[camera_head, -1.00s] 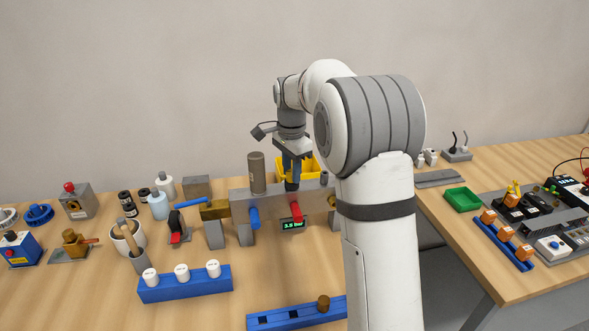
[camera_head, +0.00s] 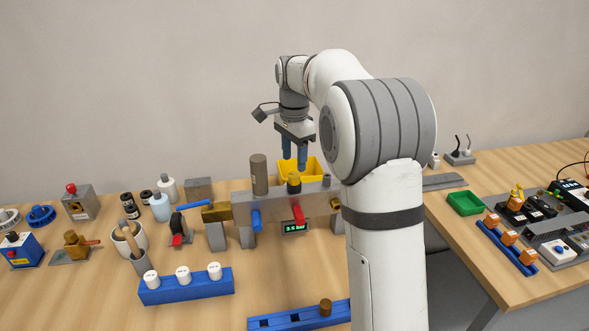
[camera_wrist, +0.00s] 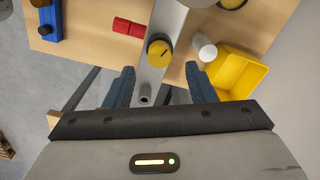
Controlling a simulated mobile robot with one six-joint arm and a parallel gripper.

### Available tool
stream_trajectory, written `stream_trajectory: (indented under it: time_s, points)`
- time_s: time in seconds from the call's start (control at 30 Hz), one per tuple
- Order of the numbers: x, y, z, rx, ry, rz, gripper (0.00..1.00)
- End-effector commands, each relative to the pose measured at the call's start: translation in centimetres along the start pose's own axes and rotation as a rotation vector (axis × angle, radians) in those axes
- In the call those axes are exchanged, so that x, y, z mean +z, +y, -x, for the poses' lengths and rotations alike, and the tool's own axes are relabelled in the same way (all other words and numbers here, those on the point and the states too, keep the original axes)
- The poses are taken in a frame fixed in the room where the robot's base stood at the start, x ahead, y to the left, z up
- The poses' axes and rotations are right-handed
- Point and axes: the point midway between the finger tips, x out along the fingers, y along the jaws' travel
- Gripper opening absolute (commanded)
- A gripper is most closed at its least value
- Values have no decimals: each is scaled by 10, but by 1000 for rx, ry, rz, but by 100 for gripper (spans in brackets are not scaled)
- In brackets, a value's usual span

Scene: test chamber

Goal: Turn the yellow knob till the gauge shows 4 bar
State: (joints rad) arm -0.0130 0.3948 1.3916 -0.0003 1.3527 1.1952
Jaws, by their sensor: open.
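The yellow knob (camera_head: 294,179) sits upright on top of the grey manifold block (camera_head: 275,204), on a dark base. In the wrist view the knob (camera_wrist: 159,50) shows its round top with a dark line across it. My gripper (camera_head: 295,162) is open and empty, above the knob and apart from it. In the wrist view my fingers (camera_wrist: 159,69) are spread, with the knob ahead of their tips. The digital gauge (camera_head: 295,227) on the front of the block shows small green digits that look like 3.5 bar.
A tall brown-grey cylinder (camera_head: 259,175) stands on the block, left of the knob. A red handle (camera_head: 299,214) and a blue handle (camera_head: 257,220) stick out in front. A yellow bin (camera_head: 315,168) stands behind. Blue racks (camera_head: 186,287) lie nearer; air above the knob is clear.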

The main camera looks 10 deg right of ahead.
Motion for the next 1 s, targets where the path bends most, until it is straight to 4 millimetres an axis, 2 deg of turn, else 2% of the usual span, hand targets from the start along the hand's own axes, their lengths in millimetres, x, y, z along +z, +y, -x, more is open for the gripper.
stream_trajectory:
  time_s: [0.1, 0.23, 0.6, 0.67, 0.77, 0.87, 1.0]
  points:
    - [0, -1, 17, -2, 1, 0, 50]
    - [0, 0, 27, 0, 0, 0, 50]
    - [0, 0, 29, 1, 0, 0, 50]
    - [2, 5, 31, -4, 2, 18, 50]
    - [9, 24, 37, -22, 10, 92, 50]
    - [20, 55, 42, -49, 27, 215, 50]
    - [39, 107, 41, -88, 60, 419, 50]
